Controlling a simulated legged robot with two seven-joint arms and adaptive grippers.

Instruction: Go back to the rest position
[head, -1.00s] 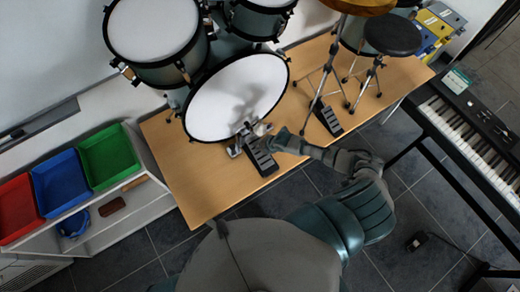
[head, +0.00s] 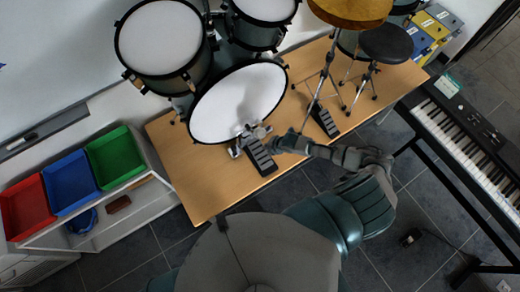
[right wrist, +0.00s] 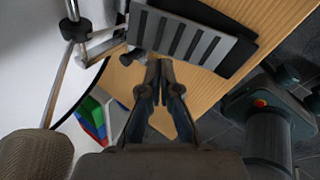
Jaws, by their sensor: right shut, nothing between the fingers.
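My right gripper (head: 273,146) is over the wooden platform beside the bass drum's ribbed pedal (head: 260,160). In the right wrist view the two dark fingers of the right gripper (right wrist: 160,66) are together with nothing between them. The tips point at the near side of the ribbed pedal plate (right wrist: 180,38); I cannot tell whether they touch it. My left gripper is not in view.
The drum kit with its bass drum (head: 238,103) stands on the wooden platform (head: 205,190). A second pedal (head: 325,121) and a black stool (head: 387,43) are to the right. A keyboard (head: 470,135) is at far right. Red, blue and green trays (head: 115,157) are at left.

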